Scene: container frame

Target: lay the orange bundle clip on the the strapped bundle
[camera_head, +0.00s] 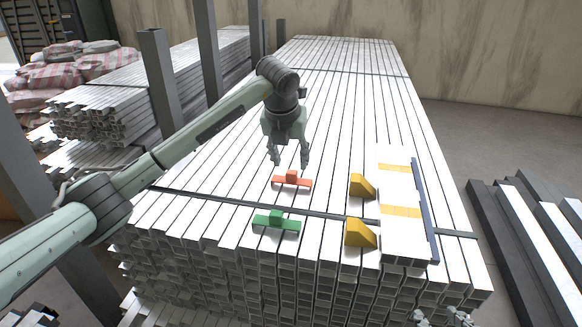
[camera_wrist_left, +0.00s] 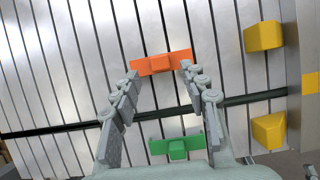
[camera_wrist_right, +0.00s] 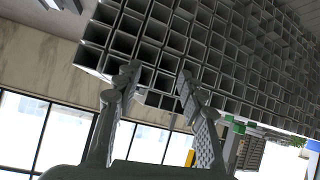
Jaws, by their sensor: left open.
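The orange bundle clip (camera_head: 291,181), a flat bar with a raised block, lies on the large stack of pale metal tubes. My left gripper (camera_head: 289,161) is open and empty above it, fingers pointing down. In the left wrist view the clip (camera_wrist_left: 161,63) shows beyond and between the fingertips, apparently untouched. The strapped bundle (camera_head: 396,187), white with two yellow straps, lies on the stack's right side. Only its edge and a strap (camera_wrist_left: 310,83) show in the left wrist view. My right gripper (camera_wrist_right: 158,80) is open and empty, low by the stack's front end.
A green clip (camera_head: 276,222) lies nearer the front edge. Two yellow wedges (camera_head: 361,187) stand left of the bundle, and a dark blue strip (camera_head: 425,210) runs along its right side. A dark band crosses the stack. Upright posts (camera_head: 160,80) stand along the left.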

